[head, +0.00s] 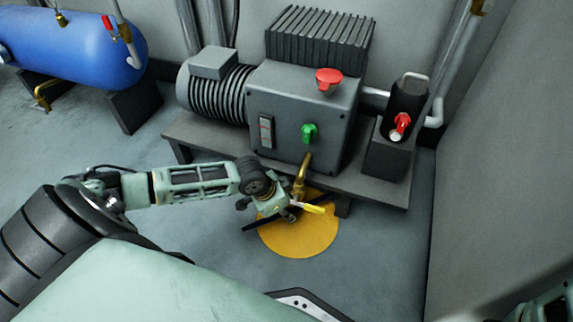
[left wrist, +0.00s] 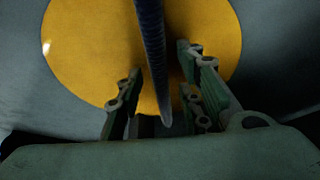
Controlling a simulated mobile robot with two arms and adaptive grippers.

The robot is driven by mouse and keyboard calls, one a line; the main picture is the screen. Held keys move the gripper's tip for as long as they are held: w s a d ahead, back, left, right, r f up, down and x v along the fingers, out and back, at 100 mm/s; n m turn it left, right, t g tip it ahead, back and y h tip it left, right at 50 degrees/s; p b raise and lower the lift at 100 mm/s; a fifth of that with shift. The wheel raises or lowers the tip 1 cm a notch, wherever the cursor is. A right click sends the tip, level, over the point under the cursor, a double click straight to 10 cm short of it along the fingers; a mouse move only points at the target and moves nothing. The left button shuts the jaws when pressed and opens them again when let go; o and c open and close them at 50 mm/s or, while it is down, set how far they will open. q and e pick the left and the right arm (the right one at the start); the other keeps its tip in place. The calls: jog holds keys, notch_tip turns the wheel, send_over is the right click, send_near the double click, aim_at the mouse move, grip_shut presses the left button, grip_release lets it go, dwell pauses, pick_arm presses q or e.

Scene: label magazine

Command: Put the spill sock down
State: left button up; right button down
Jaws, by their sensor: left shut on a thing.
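The spill sock is a long, dark, thin roll. In the head view its dark end (head: 256,223) sticks out to the left of my left gripper (head: 286,211), over the yellow round patch (head: 305,243) on the floor. In the left wrist view the sock (left wrist: 152,45) runs lengthwise between the two fingers of my left gripper (left wrist: 160,85), across the yellow patch (left wrist: 85,60). The left gripper is shut on the sock. Whether the sock touches the floor I cannot tell. The gripper hides its middle in the head view.
A grey machine (head: 300,110) with a red knob and a green knob stands on a low bench (head: 225,145) behind the gripper. A brass tap (head: 302,172) with a yellow lever hangs close beside the gripper. A blue tank (head: 75,50) is at far left. Floor at left is clear.

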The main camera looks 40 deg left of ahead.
pick_arm(q)
jog(key=shift+r, duration=0.1)
jog(key=o, duration=1.3)
jog(key=shift+o, duration=0.2)
